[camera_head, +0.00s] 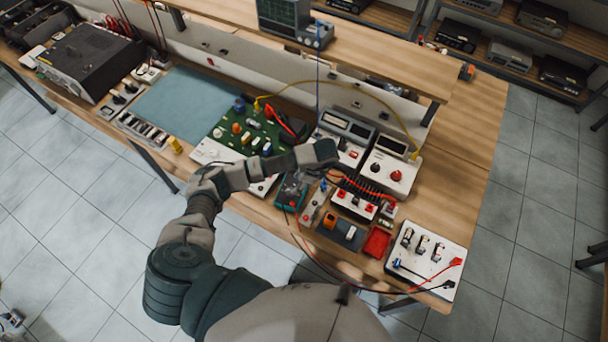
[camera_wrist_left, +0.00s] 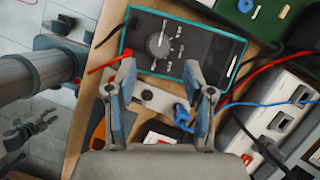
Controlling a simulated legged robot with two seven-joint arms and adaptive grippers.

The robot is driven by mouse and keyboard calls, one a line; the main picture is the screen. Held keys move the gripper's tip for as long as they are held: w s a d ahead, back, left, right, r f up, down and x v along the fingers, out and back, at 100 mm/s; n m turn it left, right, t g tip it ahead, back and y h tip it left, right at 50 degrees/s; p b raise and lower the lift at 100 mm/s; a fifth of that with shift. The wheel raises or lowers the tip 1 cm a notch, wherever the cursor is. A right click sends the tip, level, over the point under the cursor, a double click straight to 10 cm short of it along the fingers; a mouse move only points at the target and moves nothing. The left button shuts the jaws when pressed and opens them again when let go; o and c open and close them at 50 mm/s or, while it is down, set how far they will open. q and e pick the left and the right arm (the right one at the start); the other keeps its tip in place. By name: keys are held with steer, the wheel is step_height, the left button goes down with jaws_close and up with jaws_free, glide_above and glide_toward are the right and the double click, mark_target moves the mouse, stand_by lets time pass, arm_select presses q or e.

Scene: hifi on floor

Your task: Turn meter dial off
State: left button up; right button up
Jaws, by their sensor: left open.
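The meter (camera_wrist_left: 185,50) lies on the wooden bench, a dark multimeter with a teal rim and a round grey dial (camera_wrist_left: 158,45) with white markings around it. It also shows in the head view (camera_head: 291,190), partly covered by my left arm. My left gripper (camera_wrist_left: 160,70) is open and empty. In the wrist view its two fingers straddle the dial's lower side, with the tips over the meter's near edge. I cannot tell whether they touch it.
Red and black leads run beside the meter. Bare wood shows at the right end (camera_head: 460,150). Tiled floor lies in front.

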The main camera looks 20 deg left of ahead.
arm_select(q)
steer(key=v, duration=0.6)
steer(key=shift+d, duration=0.1)
stand_by(0.3)
